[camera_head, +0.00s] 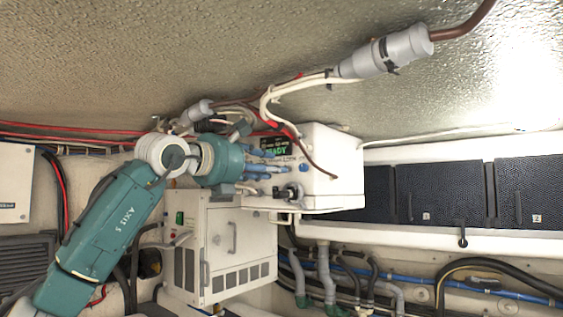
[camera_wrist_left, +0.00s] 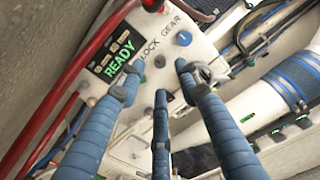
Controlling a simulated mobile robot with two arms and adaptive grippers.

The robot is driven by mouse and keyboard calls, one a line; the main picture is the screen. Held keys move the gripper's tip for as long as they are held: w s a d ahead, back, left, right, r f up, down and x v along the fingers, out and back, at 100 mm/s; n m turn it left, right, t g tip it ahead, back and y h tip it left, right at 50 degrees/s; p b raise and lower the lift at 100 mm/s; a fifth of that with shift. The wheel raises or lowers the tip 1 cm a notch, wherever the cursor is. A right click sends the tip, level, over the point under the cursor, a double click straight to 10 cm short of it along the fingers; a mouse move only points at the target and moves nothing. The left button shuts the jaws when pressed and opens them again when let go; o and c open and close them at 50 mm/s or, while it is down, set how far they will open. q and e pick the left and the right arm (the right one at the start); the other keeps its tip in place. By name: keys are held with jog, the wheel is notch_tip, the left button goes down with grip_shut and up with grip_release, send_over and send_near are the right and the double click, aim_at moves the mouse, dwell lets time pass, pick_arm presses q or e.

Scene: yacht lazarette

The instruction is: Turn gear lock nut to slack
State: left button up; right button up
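A white box (camera_head: 325,185) carries a panel with a green "READY" display (camera_head: 275,147) and the printed words "LOCK" and "GEAR". In the left wrist view, a blue round knob (camera_wrist_left: 184,38) sits near "GEAR" and a small grey knob (camera_wrist_left: 160,61) sits below "LOCK". I cannot tell which part is the gear lock nut. My left gripper (camera_head: 272,170) is in front of the panel. In the left wrist view its blue fingers (camera_wrist_left: 157,85) are spread with nothing visibly held. Contact with the panel cannot be told. My right gripper is not in view.
A dark knob (camera_head: 288,192) sticks out at the box's lower front. A white cabinet (camera_head: 232,240) stands below. Cables and a grey connector (camera_head: 385,55) run above the box. Dark panels (camera_head: 440,193) line the right; pipes and hoses run below them.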

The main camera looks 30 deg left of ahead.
pick_arm(q)
jog(key=w+p, duration=0.2)
jog(key=w, duration=0.3)
jog(key=shift+d, duration=0.2)
grip_shut()
